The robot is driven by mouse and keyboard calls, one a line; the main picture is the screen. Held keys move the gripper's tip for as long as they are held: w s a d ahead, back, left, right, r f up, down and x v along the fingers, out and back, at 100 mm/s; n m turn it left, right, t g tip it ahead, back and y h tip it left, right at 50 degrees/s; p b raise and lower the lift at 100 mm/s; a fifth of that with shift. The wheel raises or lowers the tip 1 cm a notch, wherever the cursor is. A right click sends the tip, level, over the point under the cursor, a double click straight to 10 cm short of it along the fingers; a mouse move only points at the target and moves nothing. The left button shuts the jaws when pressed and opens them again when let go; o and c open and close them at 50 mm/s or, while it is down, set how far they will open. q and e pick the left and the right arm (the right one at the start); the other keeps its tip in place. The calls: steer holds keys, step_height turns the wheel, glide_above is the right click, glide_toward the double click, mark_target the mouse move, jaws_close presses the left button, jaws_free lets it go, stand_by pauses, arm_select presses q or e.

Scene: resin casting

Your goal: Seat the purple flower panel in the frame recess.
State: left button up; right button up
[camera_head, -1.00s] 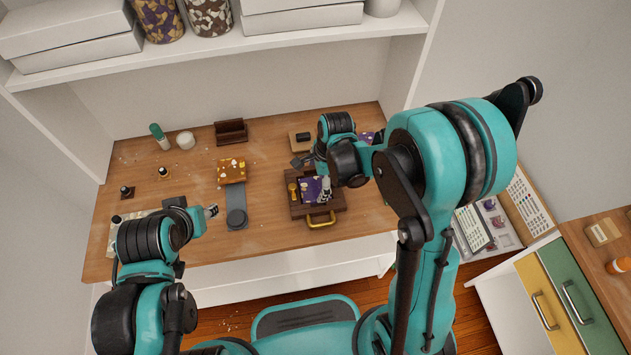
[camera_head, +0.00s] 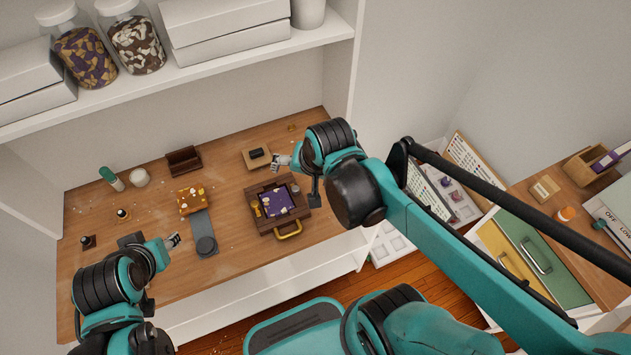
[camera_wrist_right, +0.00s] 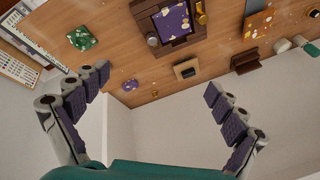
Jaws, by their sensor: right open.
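The purple flower panel (camera_head: 280,201), dotted with pale flowers, lies inside the dark wooden frame (camera_head: 263,223), which has a yellow handle at its near side. Both also show upside down at the top of the right wrist view, the panel (camera_wrist_right: 172,19) within the frame (camera_wrist_right: 148,20). The panel looks flat there; I cannot tell whether it is fully flush. My right gripper (camera_head: 297,176) is open and empty, beyond the frame's right corner and apart from the panel. Its spread fingers show in the right wrist view (camera_wrist_right: 160,96). My left gripper (camera_head: 172,241) hangs over the table's left front; its jaws are unclear.
An amber flower block (camera_head: 190,201) and a grey plate with a dark disc (camera_head: 205,245) stand left of the frame. A wooden block with a black top (camera_head: 257,157) and a brown holder (camera_head: 184,161) are behind. Small bottles stand at left. Trays and drawers lie right.

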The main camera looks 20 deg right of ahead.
steer(key=s+n, duration=0.1)
steer(key=n, duration=0.1)
steer(key=s+d+r+n+t, duration=0.1)
steer(key=s+n, duration=0.1)
steer(key=s+d+n+t, duration=0.1)
steer(key=n, duration=0.1)
steer(key=shift+s+r+n+h, duration=0.25)
steer(key=shift+s+n+h, duration=0.05)
steer(key=shift+n, duration=0.1)
step_height(320, 180, down, 3)
steer(key=shift+r+b, duration=0.2)
steer(key=shift+b, duration=1.05)
